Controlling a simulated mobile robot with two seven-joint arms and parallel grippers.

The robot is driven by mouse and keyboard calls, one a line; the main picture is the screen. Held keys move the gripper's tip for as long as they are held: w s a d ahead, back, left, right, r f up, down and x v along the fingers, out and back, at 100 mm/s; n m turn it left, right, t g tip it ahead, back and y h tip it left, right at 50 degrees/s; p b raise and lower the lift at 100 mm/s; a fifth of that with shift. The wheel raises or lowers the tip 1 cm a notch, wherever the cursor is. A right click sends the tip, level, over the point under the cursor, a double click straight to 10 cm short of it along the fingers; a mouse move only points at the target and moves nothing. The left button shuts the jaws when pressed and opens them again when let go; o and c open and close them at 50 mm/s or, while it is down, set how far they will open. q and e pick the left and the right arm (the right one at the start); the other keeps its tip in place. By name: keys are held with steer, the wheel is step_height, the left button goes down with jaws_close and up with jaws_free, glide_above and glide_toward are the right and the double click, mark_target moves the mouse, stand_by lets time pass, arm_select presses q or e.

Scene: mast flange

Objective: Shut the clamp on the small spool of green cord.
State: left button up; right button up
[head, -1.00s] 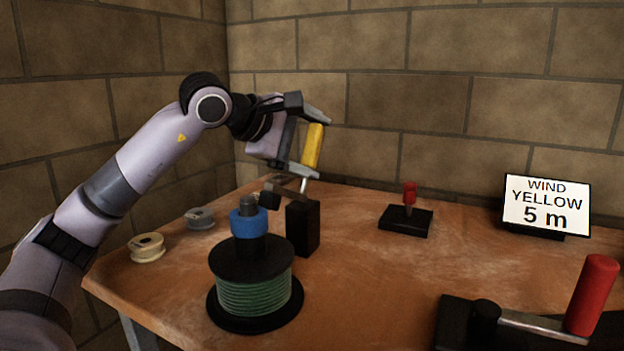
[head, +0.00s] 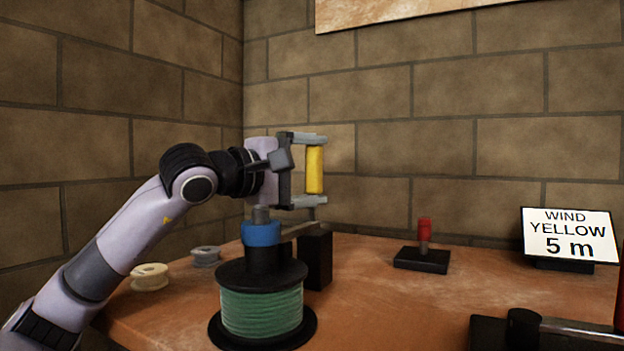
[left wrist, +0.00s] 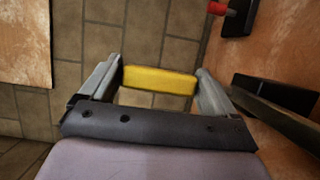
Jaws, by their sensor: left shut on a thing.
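The green cord spool (head: 262,312) stands on the table with black flanges, and a blue collar (head: 261,234) and a grey post above it. Beside and behind it is the clamp's black block (head: 316,262), with a grey bar (head: 300,230) running left behind the collar. Whether the bar presses on anything is hidden. The clamp's yellow handle (head: 315,170) stands about upright above the block. My left gripper (head: 318,167) is shut on the yellow handle, one finger near each end. The left wrist view shows the yellow handle (left wrist: 160,80) between the fingers. My right gripper is not in view.
A red-handled device (head: 424,248) stands right of the block, and another black fixture (head: 520,330) is at front right. A "WIND YELLOW 5 m" sign (head: 568,236) stands behind it. Two small spools, cream (head: 150,277) and grey (head: 206,256), lie at left. The middle table is clear.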

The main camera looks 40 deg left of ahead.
arm_select(q)
steer(key=shift+d, duration=0.1)
steer(key=o, duration=1.2)
steer(key=shift+s, duration=0.1)
steer(key=shift+s+a+f+b, duration=0.2)
steer(key=shift+s+b, duration=0.35)
steer(key=shift+s, duration=0.05)
steer(key=s+b, duration=0.2)
steer(key=s, duration=0.1)
steer(key=s+b, duration=0.2)
steer(key=s, duration=0.1)
steer(key=shift+a+r, duration=0.15)
steer(key=shift+r, duration=0.05)
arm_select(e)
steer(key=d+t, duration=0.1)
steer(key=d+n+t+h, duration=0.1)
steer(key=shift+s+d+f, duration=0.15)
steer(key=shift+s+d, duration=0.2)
